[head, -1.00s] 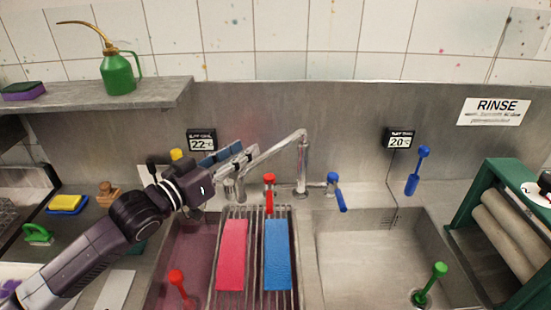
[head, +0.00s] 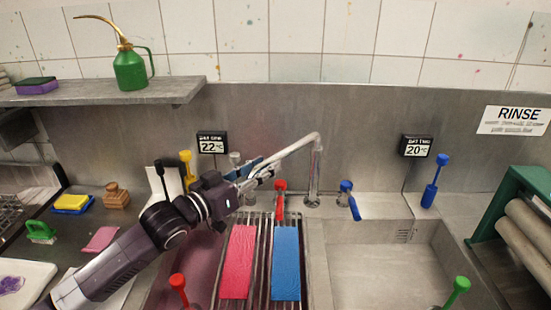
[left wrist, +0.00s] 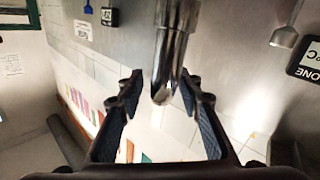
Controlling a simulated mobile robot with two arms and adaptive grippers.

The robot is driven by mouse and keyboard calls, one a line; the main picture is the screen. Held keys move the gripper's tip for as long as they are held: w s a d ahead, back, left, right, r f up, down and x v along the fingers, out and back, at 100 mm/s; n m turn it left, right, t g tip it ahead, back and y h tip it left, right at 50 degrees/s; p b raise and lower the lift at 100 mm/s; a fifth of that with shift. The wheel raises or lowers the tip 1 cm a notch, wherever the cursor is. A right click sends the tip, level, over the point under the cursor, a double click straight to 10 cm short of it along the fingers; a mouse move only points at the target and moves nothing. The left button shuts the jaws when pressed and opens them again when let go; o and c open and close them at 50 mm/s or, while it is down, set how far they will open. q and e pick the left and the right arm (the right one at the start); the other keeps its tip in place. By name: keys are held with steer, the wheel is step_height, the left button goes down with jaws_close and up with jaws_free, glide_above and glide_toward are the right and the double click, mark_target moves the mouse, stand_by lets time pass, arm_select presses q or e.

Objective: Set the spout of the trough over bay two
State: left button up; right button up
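The metal spout (head: 290,145) rises from its column at the back of the trough and slants left, its end over bay one (head: 200,265), the left basin with purplish liquid. Bay two (head: 375,260) is the bare grey basin on the right. My left gripper (head: 256,176) is at the spout's free end. In the left wrist view the end of the spout (left wrist: 168,60) hangs between my two spread fingers (left wrist: 160,88), with gaps visible on both sides. My right gripper is in neither view.
A red tap lever (head: 280,200) and a blue tap lever (head: 348,198) flank the spout's column. A rack with a red strip (head: 239,262) and a blue strip (head: 286,262) lies between the basins.

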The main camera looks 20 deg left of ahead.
mark_target(276, 159)
arm_select(q)
steer(key=p+x, duration=0.1)
steer(key=x, duration=0.3)
steer(key=shift+w+d, duration=0.2)
steer(key=shift+w, duration=0.2)
jaws_close()
